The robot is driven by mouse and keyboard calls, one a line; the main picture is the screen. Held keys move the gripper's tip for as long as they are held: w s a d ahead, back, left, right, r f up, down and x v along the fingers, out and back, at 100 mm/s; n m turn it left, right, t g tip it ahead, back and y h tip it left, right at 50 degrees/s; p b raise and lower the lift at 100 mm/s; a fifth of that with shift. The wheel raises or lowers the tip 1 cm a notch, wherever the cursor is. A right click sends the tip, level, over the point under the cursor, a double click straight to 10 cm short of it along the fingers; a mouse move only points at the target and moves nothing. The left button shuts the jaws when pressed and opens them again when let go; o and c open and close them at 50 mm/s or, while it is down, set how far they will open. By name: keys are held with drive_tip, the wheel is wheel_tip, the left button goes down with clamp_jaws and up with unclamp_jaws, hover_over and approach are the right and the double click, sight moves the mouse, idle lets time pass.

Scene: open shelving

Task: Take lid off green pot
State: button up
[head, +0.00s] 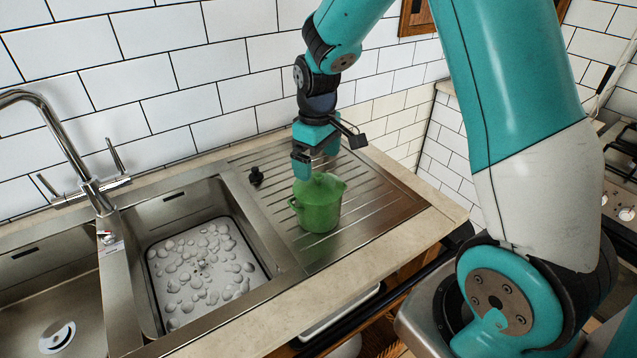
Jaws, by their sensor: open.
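The green pot (318,207) stands upright on the ribbed steel drainboard, right of the sink basin. A handle shows on its left side and a small lip at its upper right. The pot's top (322,184) is green and looks covered by a lid of the same colour. My gripper (303,172) points down directly over the pot's top, at its left half. It is open, and its fingers reach close to the lid. Whether they touch it, and whether a lid knob is between them, I cannot tell, because the gripper covers that spot.
The sink basin (203,270) and a chrome tap (84,165) are further left. The white tiled wall (205,82) rises close behind. The drainboard right of the pot (385,197) is clear.

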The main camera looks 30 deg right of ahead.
sight(318, 174)
drive_tip(key=shift+w+d+f+p, duration=0.1)
drive_tip(key=shift+f+p, duration=0.3)
drive_tip(key=shift+f, duration=1)
drive_tip(key=shift+w+f+p, duration=0.1)
drive_tip(key=shift+f+p, duration=0.3)
drive_tip(key=shift+f, duration=0.95)
drive_tip(key=shift+s, duration=0.1)
drive_tip(key=c, duration=1)
